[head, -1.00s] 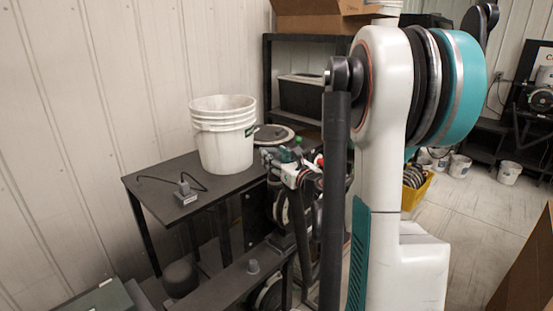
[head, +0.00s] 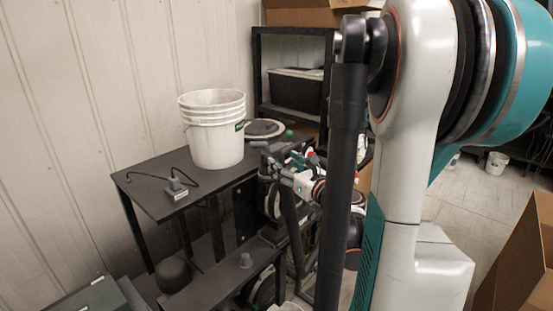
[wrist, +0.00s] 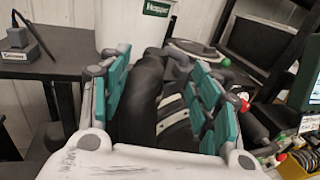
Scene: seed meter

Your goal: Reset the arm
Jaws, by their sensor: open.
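My arm (head: 410,130), white with teal and black joint covers, fills the right half of the head view. My gripper (wrist: 160,95) shows in the wrist view with its two teal-padded fingers wide apart. Nothing is held between the pads. Beyond and between the fingers is a dark rounded machine part (wrist: 140,100). In the head view the gripper is partly hidden behind my arm, so its fingertips are hard to make out there.
A black table (head: 150,190) carries a stack of white buckets (head: 215,140) and a small grey device (head: 177,187) with a cable. A black shelf (head: 290,32) holds a dark bin (head: 296,92). A cardboard box (head: 520,265) stands at lower right. Floor shows at right.

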